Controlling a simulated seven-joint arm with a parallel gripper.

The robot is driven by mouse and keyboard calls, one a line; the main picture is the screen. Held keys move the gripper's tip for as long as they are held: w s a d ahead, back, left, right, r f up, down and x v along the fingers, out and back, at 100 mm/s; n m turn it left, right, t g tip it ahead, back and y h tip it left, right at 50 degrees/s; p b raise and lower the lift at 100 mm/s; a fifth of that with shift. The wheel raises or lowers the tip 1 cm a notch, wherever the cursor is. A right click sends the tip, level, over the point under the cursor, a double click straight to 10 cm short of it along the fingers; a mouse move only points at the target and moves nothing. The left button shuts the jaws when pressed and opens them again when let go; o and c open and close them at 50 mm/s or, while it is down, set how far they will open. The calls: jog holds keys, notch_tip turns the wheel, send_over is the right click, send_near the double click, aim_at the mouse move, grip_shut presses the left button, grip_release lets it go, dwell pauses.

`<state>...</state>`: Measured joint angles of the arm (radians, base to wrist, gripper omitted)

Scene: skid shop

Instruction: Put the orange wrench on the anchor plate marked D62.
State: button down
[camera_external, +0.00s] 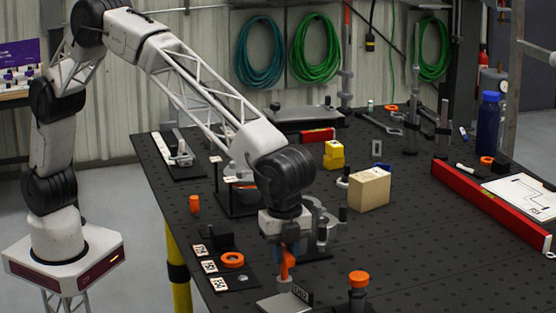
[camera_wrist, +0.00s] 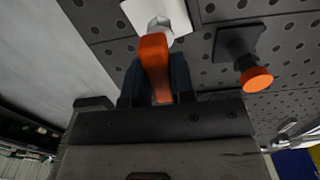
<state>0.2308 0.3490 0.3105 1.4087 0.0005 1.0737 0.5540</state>
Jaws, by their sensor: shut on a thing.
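My gripper (camera_external: 284,250) is shut on the orange wrench (camera_external: 288,264) near the front edge of the black perforated table. In the wrist view my gripper (camera_wrist: 157,82) has its dark fingers on both sides of the wrench's orange handle (camera_wrist: 156,55). The wrench's metal end points away from the gripper, over a pale plate (camera_wrist: 138,14). In the external view this light grey plate (camera_external: 278,304) lies just below the wrench, with a small black tag standing on it. The tag's lettering is too small to read surely. I cannot tell whether wrench and plate touch.
An orange-topped post (camera_external: 358,281) on a dark base stands right of the plate.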

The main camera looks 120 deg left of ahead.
aim_at(286, 278)
jog(key=shift+w+d, duration=0.1)
jog(key=shift+w, duration=0.2)
jog(key=shift+f, duration=1.7)
jog(key=shift+f, duration=0.15)
jog(key=c, duration=1)
grip_release()
jog(key=shift+o, duration=0.2)
notch_tip(286, 278, up, 12)
jog(key=shift+r, duration=0.15)
